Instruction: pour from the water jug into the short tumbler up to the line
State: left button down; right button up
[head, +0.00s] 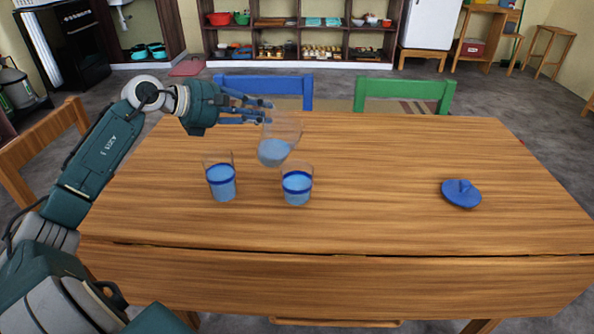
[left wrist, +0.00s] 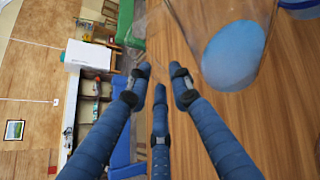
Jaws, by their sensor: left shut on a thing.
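My left gripper (head: 262,110) is shut on the clear water jug (head: 275,152), which leans and holds blue water in its lower part. In the left wrist view the jug (left wrist: 232,55) is in front of the fingers (left wrist: 160,85). The jug is behind the two tumblers. The right tumbler (head: 297,188) looks the shorter one; it has a dark blue band and blue water near the band. The left, taller tumbler (head: 221,183) also has a blue band and water. I see no stream from the jug. My right gripper is out of view.
A blue lid (head: 461,193) with a knob lies on the right of the wooden table (head: 380,215). The table between the tumblers and the lid is clear. A blue chair (head: 290,85) and a green chair (head: 404,95) stand behind the table.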

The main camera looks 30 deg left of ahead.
pick_arm(q)
jog(key=r, duration=0.1)
jog(key=d, duration=0.1)
jog(key=r+m, duration=0.1)
jog(key=shift+s+d+r+t+y, duration=0.2)
jog(key=shift+s+r+t+y, duration=0.1)
jog(key=shift+s+y, duration=0.1)
jog(key=shift+s+d+r+m+y+p, duration=0.15)
jog(key=shift+d+r+m+y, duration=0.15)
jog(key=shift+r, duration=0.35)
jog(key=shift+s+d+r+m+y+p, duration=0.1)
jog(key=shift+d+r+m+y+p, duration=0.15)
jog(key=shift+r, duration=0.4)
jog(key=shift+r+t, duration=0.2)
jog(key=shift+t, duration=0.1)
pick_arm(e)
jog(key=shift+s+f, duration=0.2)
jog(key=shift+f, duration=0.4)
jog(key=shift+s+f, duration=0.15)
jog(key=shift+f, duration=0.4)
pick_arm(q)
jog(key=shift+r+m, duration=0.1)
jog(key=shift+m, duration=0.15)
jog(key=shift+d+r, duration=0.1)
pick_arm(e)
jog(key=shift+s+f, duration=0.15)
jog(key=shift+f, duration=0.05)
pick_arm(q)
jog(key=shift+d+r, duration=0.1)
jog(key=shift+r, duration=0.1)
